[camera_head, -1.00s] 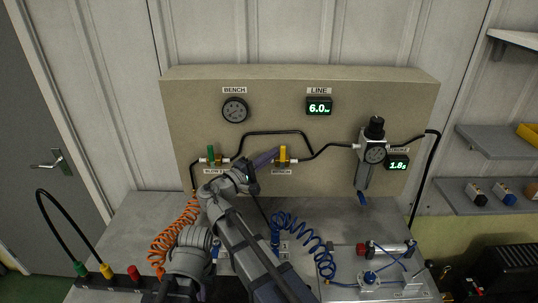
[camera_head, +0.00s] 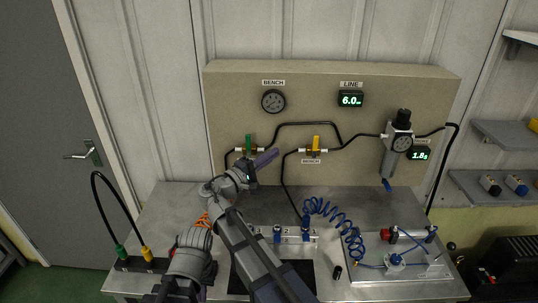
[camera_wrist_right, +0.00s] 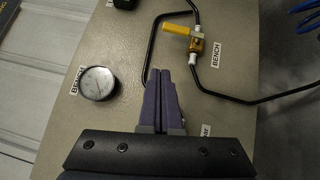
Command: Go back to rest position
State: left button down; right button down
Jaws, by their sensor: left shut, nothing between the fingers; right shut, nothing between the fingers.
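My right gripper (camera_head: 265,158) has purple fingers and is in front of the beige panel (camera_head: 440,100), beside the green-handled valve (camera_head: 248,142) and left of the yellow-handled valve (camera_head: 316,143). In the right wrist view its fingers (camera_wrist_right: 163,75) lie together with nothing between them. The yellow valve (camera_wrist_right: 180,29) is beyond the tips and the round gauge (camera_wrist_right: 98,83) is to their left. I cannot tell how far the fingers stand off the panel. Part of my left arm shows at the lower left of the head view; its gripper is not visible.
A metal bench (camera_head: 160,222) runs below the panel. It holds a blue coiled hose (camera_head: 330,217), a fitting plate (camera_head: 420,268) and a small black cylinder (camera_head: 337,271). A black hose (camera_head: 97,200) loops up at the left. Grey shelves (camera_head: 500,133) stand at the right.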

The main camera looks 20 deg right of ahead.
jog(key=s+d+f+m+g+y, duration=0.2)
jog(key=s+f+g+y, duration=0.3)
jog(key=f, duration=0.5)
jog(key=s+d+f+m+g+y, duration=0.2)
jog(key=s+f+m+y, duration=0.15)
jog(key=s+f, duration=0.45)
jog(key=s+a+f+n+g+y, duration=0.1)
jog(key=s+a+f+y, duration=0.2)
jog(key=a, duration=0.6)
jog(key=s+a+f+n+g+y, duration=0.1)
jog(key=s+a+f+y, duration=0.2)
jog(key=s+a, duration=0.5)
jog(key=shift+s+a+f+g+y, duration=0.3)
jog(key=shift+a+y, duration=0.35)
jog(key=shift+a, duration=0.25)
